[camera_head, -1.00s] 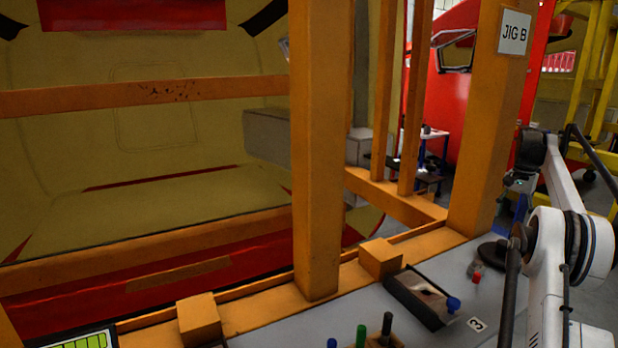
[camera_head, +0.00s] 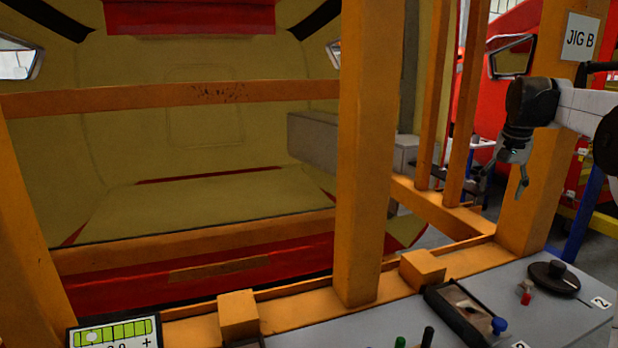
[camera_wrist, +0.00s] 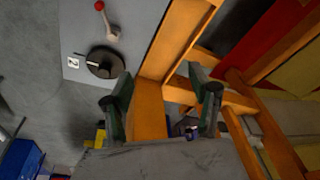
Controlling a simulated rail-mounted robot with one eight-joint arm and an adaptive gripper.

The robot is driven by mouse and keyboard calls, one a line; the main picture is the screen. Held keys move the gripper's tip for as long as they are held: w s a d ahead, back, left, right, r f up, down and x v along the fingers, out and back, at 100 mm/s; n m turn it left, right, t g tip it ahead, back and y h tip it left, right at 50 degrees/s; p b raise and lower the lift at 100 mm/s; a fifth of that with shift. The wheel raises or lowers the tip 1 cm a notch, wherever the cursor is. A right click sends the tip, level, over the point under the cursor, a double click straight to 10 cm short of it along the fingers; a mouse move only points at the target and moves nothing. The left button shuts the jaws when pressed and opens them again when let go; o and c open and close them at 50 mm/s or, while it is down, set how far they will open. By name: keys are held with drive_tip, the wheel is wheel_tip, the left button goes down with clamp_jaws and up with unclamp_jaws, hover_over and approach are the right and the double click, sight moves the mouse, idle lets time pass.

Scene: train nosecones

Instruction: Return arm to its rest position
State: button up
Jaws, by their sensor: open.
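My gripper (camera_head: 522,178) hangs at the right of the head view, in front of the orange post with the "JIG B" sign (camera_head: 582,38). It points down and is empty, above the right end of the grey console (camera_head: 545,318). In the wrist view, its two dark green fingers (camera_wrist: 162,108) are spread apart with nothing between them. Beyond them are an orange beam (camera_wrist: 182,40) and the grey console with a black round knob (camera_wrist: 104,63).
Orange jig posts (camera_head: 365,150) and rails stand before the yellow and red nosecone (camera_head: 200,215). A black tray (camera_head: 462,318), a black dial (camera_head: 553,277) and orange blocks (camera_head: 238,314) line the console. Red and yellow structures stand behind.

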drive_tip(key=s+a+n+t, duration=0.1)
drive_tip(key=s+a+n, duration=0.1)
drive_tip(key=s+a, duration=0.75)
drive_tip(key=s+a+n+t, duration=0.15)
drive_tip(key=s+a, duration=0.45)
drive_tip(key=a, duration=0.7)
drive_tip(key=s+a+f+n+t, duration=0.1)
drive_tip(key=s+a+f+n, duration=0.1)
drive_tip(key=s+a+f, duration=0.4)
drive_tip(key=s+a+f+n+t+y, duration=0.1)
drive_tip(key=s+a+f, duration=0.4)
drive_tip(key=s, duration=0.7)
wheel_tip(320, 180, down, 2)
drive_tip(key=shift+s+a+f+n, duration=0.25)
drive_tip(key=shift+a+n, duration=0.1)
drive_tip(key=shift+n, duration=0.4)
drive_tip(key=shift+r, duration=0.1)
drive_tip(key=shift+c, duration=0.3)
